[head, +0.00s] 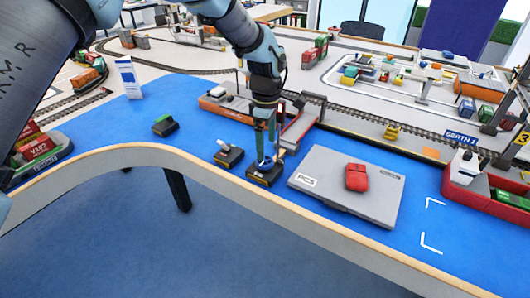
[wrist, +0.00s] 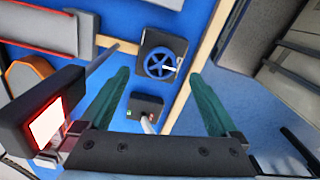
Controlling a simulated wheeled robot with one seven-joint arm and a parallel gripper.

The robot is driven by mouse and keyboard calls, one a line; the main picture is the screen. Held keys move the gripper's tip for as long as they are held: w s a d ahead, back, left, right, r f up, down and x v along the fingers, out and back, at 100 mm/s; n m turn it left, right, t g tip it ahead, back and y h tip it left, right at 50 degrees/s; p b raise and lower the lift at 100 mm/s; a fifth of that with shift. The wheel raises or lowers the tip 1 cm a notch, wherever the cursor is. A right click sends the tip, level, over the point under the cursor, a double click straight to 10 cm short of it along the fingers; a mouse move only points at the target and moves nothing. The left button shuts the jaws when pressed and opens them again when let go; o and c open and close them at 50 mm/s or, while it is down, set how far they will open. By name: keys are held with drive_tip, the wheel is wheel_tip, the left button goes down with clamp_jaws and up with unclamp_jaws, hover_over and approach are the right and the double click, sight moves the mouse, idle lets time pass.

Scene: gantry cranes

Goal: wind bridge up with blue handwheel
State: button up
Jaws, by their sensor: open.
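The blue handwheel (wrist: 158,64) sits on a dark square box in the wrist view, near the top centre. In the head view the handwheel (head: 263,163) is partly hidden by my gripper (head: 265,150), which points down just over it.
A small dark box with a pale lever (head: 229,154) stands left of the wheel box. A box with a green top (head: 165,126) is further left. An orange-hulled ship (head: 225,110) is behind.

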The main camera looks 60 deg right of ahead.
sight(266, 161)
drive_tip(key=shift+f+p, duration=0.65)
drive_tip(key=shift+f, duration=2.05)
drive_tip(key=shift+c, duration=0.3)
drive_tip(key=c, duration=1.3)
